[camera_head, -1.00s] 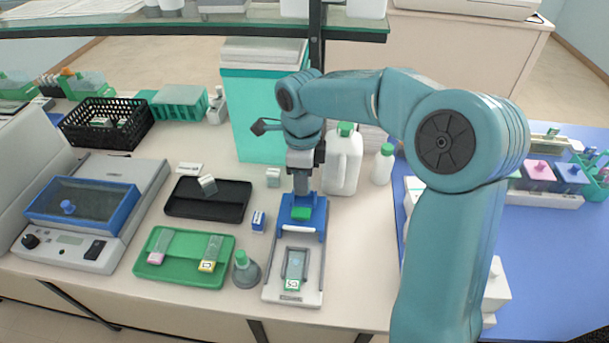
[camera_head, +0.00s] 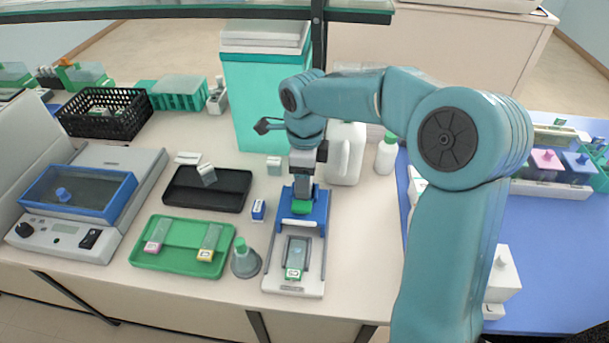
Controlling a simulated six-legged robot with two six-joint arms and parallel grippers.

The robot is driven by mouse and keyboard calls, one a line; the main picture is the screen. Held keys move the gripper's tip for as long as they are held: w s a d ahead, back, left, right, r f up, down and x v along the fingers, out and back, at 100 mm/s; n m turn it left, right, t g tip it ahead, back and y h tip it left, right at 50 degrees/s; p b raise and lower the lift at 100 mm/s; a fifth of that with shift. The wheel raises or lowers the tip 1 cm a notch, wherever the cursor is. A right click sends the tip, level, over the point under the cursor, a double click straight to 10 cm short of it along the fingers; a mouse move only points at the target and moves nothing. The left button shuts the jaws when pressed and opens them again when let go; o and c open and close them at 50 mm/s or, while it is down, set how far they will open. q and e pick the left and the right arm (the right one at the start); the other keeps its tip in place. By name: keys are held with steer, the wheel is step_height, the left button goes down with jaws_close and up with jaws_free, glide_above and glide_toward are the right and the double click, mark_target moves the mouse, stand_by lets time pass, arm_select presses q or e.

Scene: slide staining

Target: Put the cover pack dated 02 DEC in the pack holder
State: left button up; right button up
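My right gripper (camera_head: 302,192) points down over the blue holder part (camera_head: 313,221) of a grey stand. A small green-topped piece (camera_head: 301,208) sits right under its fingertips; whether the fingers hold it is unclear. A slide with a green and white label (camera_head: 295,272) lies in the front of the stand. Small packs stand nearby: a blue and white one (camera_head: 258,210), a pale one (camera_head: 274,166), and a white one (camera_head: 206,174) tilted at the black tray. No date is readable on any pack. My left gripper is out of view.
A green tray (camera_head: 180,265) with two slides and a grey flask (camera_head: 245,262) stand left of the stand. A black tray (camera_head: 215,205) lies behind. A white jug (camera_head: 345,155) and teal bin (camera_head: 262,100) stand close behind my gripper.

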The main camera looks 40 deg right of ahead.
steer(key=shift+s+f, duration=0.15)
steer(key=shift+f, duration=0.2)
steer(key=shift+r, duration=0.35)
step_height(320, 180, up, 16)
steer(key=p, duration=0.1)
steer(key=shift+r+p, duration=0.15)
steer(key=shift+p, duration=0.25)
steer(key=shift+a, duration=0.1)
step_height(320, 180, up, 10)
steer(key=p, duration=1)
